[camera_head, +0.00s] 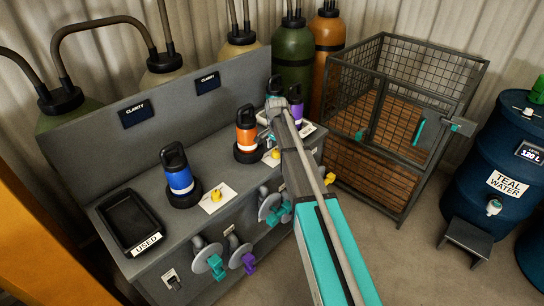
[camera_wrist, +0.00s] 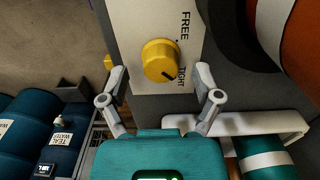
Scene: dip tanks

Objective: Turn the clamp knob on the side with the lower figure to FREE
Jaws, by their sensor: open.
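A yellow clamp knob (camera_wrist: 160,61) sits on a white plate (camera_wrist: 150,18) marked FREE and TIGHT in the wrist view. Its dark pointer line points toward TIGHT. My gripper (camera_wrist: 161,76) is open, with its fingertips on either side near the knob's lower edge; contact cannot be told. In the head view, one yellow knob (camera_head: 276,153) is beside the orange bottle (camera_head: 246,130). Another yellow knob (camera_head: 216,196) is beside the blue bottle (camera_head: 178,176). Two dark CLARITY displays (camera_head: 135,112) (camera_head: 207,83) are on the back panel; I cannot read figures on them.
A black USED tray (camera_head: 108,216) lies at the bench's left end. Teal and purple valve handles (camera_head: 249,263) stick out from the bench front. A wire cage (camera_head: 372,165) and a TEAL WATER drum (camera_head: 490,150) stand at the right. Clear floor lies before the cage.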

